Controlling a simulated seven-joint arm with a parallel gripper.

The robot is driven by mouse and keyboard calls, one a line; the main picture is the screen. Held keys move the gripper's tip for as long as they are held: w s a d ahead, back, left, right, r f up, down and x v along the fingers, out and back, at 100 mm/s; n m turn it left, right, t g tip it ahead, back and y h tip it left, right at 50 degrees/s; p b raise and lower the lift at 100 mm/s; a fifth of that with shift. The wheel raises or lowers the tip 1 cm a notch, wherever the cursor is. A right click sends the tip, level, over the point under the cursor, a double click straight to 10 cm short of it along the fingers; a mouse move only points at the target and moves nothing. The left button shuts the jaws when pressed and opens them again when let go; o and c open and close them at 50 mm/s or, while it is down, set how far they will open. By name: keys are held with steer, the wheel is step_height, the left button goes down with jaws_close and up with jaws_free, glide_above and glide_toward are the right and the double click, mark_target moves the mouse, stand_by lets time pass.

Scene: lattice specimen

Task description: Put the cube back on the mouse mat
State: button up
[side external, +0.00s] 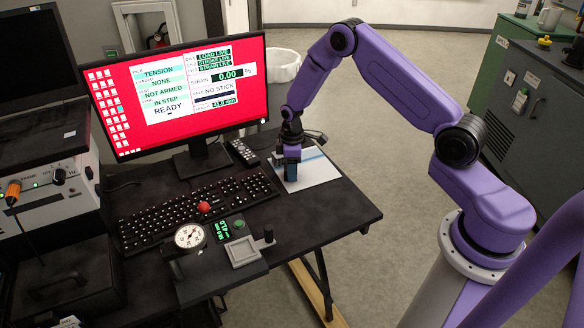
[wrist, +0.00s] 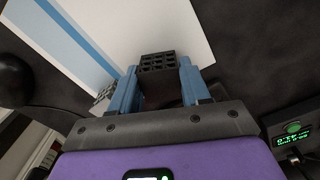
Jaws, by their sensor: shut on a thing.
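My gripper (side external: 290,175) points down over the left part of the white mouse mat (side external: 318,171), low and close to its surface. In the wrist view, its two blue fingers are shut on a dark cube (wrist: 158,62) with a lattice of small holes on its visible face. The cube sits between the fingertips, with the mat (wrist: 170,28) and its blue stripes behind it. I cannot tell whether the cube touches the mat.
A dial gauge (side external: 189,236), a red knob (side external: 204,207) and a small box with a green display (side external: 222,229) are near the front. The desk's right edge is close to the mat.

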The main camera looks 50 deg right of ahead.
steer(key=shift+f, duration=0.1)
steer(key=o, duration=1.1)
step_height(320, 180, up, 12)
steer(key=s+a+r+n, duration=0.1)
steer(key=s+a+r, duration=0.5)
steer(key=a, duration=0.2)
steer(key=s+a+r+n, duration=0.1)
steer(key=s+a+r, duration=0.2)
steer(key=s, duration=0.7)
steer(key=s+a+r+n, duration=0.15)
steer(key=s+r, duration=0.25)
steer(key=s, duration=0.9)
steer(key=s+d, duration=0.1)
steer(key=s, duration=0.3)
steer(key=s+d, duration=0.1)
steer(key=s, duration=0.3)
steer(key=shift+d+r, duration=0.2)
